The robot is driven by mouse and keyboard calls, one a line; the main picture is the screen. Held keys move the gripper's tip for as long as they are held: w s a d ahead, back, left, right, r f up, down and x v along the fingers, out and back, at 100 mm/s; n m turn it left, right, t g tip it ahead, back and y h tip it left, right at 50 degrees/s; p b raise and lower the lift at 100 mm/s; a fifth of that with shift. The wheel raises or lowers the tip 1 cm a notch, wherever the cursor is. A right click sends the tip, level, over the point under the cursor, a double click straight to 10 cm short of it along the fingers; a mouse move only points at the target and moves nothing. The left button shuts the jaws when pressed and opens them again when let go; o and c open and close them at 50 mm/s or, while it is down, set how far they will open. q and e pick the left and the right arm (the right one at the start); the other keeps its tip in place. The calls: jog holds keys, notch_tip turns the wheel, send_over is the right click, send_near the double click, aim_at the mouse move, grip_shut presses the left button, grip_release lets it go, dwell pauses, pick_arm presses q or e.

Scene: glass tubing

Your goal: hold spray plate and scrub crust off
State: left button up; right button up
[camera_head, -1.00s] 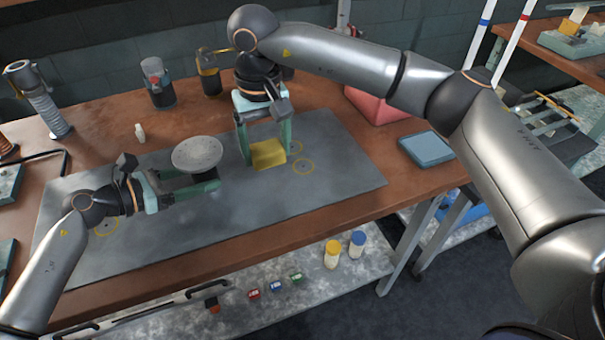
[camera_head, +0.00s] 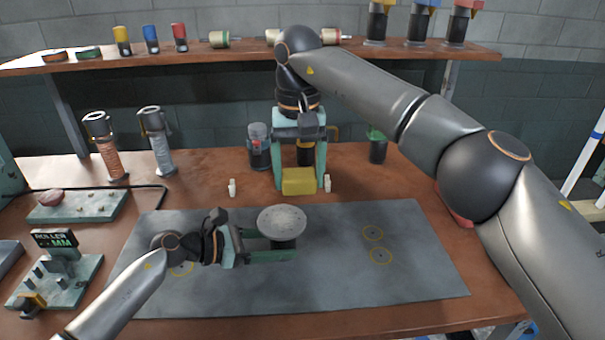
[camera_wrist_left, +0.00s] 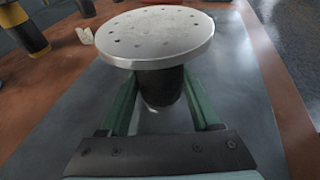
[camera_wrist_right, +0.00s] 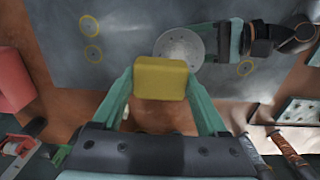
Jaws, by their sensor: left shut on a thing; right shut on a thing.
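The spray plate (camera_head: 282,219) is a round grey disc with a dark stem under it. It is level above the mat. My left gripper (camera_head: 284,244) is shut on the stem from the left. In the left wrist view the plate's top (camera_wrist_left: 160,30) is pale with small dark holes; separate crust is hard to make out. My right gripper (camera_head: 299,184) points down, shut on a yellow sponge (camera_head: 299,181). The sponge is behind and above the plate, apart from it in the head view. In the right wrist view the sponge (camera_wrist_right: 160,78) overlaps the plate's near edge (camera_wrist_right: 180,46).
The grey mat (camera_head: 420,275) has yellow ring marks and free room right of the plate. Ribbed tubes (camera_head: 107,150) and a roller device (camera_head: 60,270) are at left.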

aim_at(300, 219)
jog(key=shift+f, duration=3.05)
jog(key=shift+a+f, duration=0.45)
jog(key=shift+f, duration=0.1)
jog(key=shift+s+a, duration=0.1)
jog(key=shift+a, duration=3)
jog(key=shift+d+f, duration=0.1)
jog(key=shift+d, duration=3.65)
jog(key=shift+a, duration=0.4)
jog(key=shift+s+a, duration=0.1)
jog(key=shift+a, duration=3.25)
jog(key=shift+d, duration=3.6)
jog(key=shift+r, duration=4.1)
